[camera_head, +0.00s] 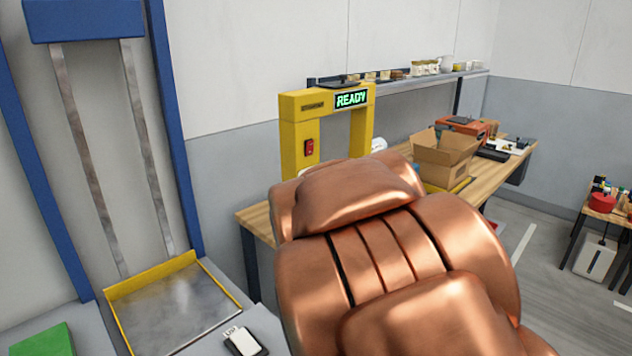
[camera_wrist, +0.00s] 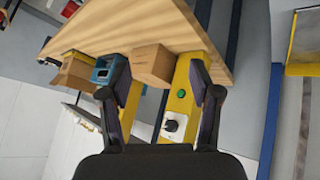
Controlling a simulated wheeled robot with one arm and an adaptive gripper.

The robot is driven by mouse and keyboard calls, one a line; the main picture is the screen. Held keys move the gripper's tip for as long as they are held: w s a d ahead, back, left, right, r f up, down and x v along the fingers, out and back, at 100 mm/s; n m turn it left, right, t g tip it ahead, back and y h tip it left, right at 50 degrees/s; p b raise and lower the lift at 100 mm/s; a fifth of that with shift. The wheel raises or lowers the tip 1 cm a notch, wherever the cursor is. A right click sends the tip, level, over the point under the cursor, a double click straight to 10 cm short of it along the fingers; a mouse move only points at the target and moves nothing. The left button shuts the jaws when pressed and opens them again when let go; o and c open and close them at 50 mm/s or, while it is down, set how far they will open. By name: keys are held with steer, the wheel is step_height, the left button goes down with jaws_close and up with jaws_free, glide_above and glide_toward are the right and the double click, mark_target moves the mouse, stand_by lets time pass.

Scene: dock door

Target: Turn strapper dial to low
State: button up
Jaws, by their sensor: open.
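The yellow strapper (camera_head: 297,132) stands on the wooden bench as an arch, with a lit green READY display (camera_head: 350,99) and a red switch (camera_head: 309,147) on its left post. I cannot read the dial's setting. My gripper (camera_wrist: 158,92) is open and empty. The dial shows between its fingers, nearer the right one, with no visible contact. My arm hides the dial and gripper in the head view.
The bench (camera_head: 258,220) also holds an open cardboard box (camera_head: 442,158) and an orange case (camera_head: 468,128). A blue-framed lift with a yellow-edged plate (camera_head: 175,305) stands at left. A side table with a red item (camera_head: 603,202) is at far right.

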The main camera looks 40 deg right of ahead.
steer(key=w+d+r+n+t+h+p, duration=0.25)
steer(key=w+d+r+t, duration=0.55)
steer(key=w+d, duration=0.6)
steer(key=w+a+f+n+t+y+p, duration=0.1)
steer(key=w+n+t+y+p, duration=0.1)
steer(key=w+y, duration=0.3)
steer(key=w+a+f+n+t+y+p, duration=0.1)
steer(key=w+a+n+t+y+p, duration=0.1)
steer(key=w+y+p, duration=0.2)
steer(key=shift+w+a+f+t+y, duration=0.3)
steer(key=shift+w+y, duration=0.25)
steer(key=shift+y, duration=0.6)
steer(key=c, duration=1.1)
steer(key=shift+c, duration=0.2)
